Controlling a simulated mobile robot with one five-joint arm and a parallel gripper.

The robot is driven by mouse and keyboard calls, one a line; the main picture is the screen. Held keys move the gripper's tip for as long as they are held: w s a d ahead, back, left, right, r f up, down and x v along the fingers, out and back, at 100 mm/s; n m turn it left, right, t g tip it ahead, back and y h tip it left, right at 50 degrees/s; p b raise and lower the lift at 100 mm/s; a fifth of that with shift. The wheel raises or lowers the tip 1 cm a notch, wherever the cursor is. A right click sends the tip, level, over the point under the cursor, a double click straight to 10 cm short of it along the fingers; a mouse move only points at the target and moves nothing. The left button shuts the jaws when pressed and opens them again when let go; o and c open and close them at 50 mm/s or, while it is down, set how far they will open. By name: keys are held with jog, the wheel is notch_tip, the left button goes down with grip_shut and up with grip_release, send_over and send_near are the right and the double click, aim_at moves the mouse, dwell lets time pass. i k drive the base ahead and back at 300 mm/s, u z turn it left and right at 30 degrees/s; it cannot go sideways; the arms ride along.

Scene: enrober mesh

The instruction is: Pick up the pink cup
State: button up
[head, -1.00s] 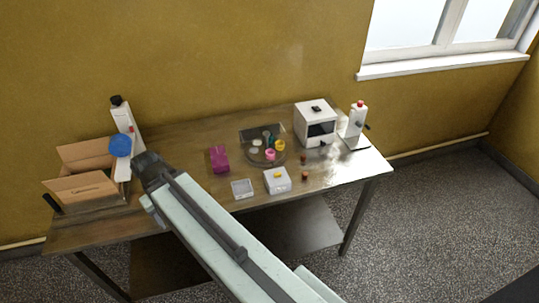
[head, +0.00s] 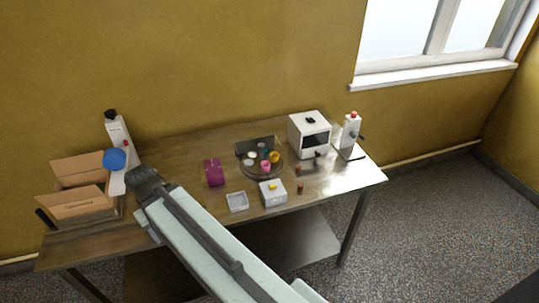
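The small pink cup (head: 266,166) sits at the front of a round dark tray (head: 250,173) near the middle of the table. A yellow cup (head: 274,157), a green item (head: 264,150) and a whitish one stand close around it on the tray. My gripper (head: 144,180) is at the end of my arm, over the left part of the table, well left of the pink cup and apart from it. Its fingers are dark and small here, and I cannot tell whether they are open.
An open carton (head: 79,207) and a tall white device (head: 117,150) stand left.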

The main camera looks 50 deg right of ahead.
aim_at(265, 164)
jog(key=u, duration=1.7)
jog(key=k, duration=1.4)
jog(key=z, duration=0.3)
jog(key=i, duration=1)
jog(key=z, duration=0.05)
